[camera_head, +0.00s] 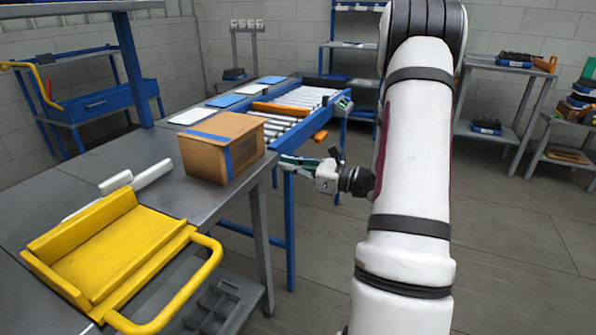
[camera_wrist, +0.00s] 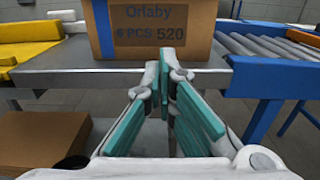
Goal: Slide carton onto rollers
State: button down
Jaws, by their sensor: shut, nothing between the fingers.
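The carton (camera_head: 222,147) is a brown box with blue tape, standing upright on the grey table near its right edge. In the wrist view the carton (camera_wrist: 150,32) shows its printed face, with "Orlaby" and "6 PCS 520". The roller conveyor (camera_head: 295,108) has a blue frame and lies just beyond the carton; its rollers (camera_wrist: 262,45) show at the right in the wrist view. My gripper (camera_head: 283,160) is off the table's right side, close to the carton. In the wrist view my gripper (camera_wrist: 166,72) is shut and empty, its teal-padded fingertips before the carton's lower face.
A yellow tray with a handle (camera_head: 115,250) lies at the table's near end. White blocks (camera_head: 135,179) lie beside it. White and blue sheets (camera_head: 226,101) lie past the carton. Another brown box (camera_wrist: 40,140) is below table height.

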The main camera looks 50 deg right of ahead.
aim_at(249, 157)
jog(key=b+x, duration=0.1)
jog(key=x, duration=0.8)
jog(key=x, duration=0.4)
jog(key=shift+a, duration=0.1)
